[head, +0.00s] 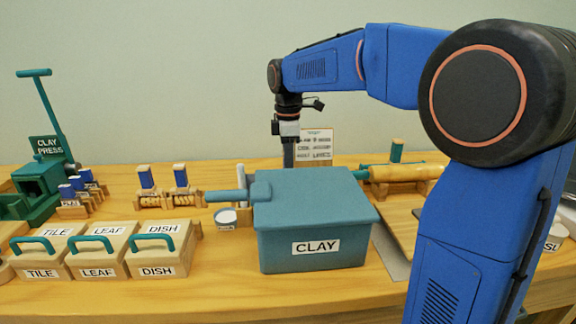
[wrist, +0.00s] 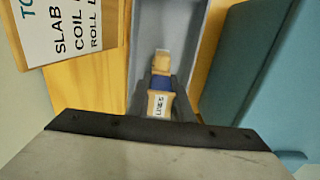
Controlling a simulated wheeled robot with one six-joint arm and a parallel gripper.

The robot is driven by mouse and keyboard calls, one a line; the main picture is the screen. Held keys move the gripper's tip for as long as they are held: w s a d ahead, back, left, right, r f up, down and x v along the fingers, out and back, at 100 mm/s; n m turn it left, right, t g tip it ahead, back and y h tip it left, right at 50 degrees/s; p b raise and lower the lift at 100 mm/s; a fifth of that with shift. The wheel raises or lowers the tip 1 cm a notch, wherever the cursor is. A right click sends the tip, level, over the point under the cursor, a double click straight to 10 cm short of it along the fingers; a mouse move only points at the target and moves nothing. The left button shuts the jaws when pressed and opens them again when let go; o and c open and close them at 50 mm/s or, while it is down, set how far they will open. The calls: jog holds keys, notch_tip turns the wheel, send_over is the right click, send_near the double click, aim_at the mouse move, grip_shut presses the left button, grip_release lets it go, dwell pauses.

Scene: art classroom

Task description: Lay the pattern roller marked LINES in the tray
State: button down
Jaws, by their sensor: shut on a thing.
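The pattern roller (wrist: 160,83), marked LINES, has a blue band and pale wooden ends and sits between my gripper's fingers in the wrist view. My gripper (wrist: 163,100) is shut on it. A long grey tray (wrist: 165,20) with raised sides lies below the roller in the wrist view. I cannot tell whether the roller touches the tray floor. In the head view my gripper (head: 289,155) points down behind the CLAY box, which hides its fingertips, the roller and the tray.
The teal CLAY box (head: 315,225) stands close in front of my gripper; its side shows at right in the wrist view (wrist: 270,80). A printed sign (head: 315,147) stands just behind. Other blue-banded rollers (head: 146,178) stand to the left.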

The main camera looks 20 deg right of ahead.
jog(key=c, duration=1.5)
grip_release()
jog(key=o, duration=0.4)
jog(key=shift+r, duration=5.05)
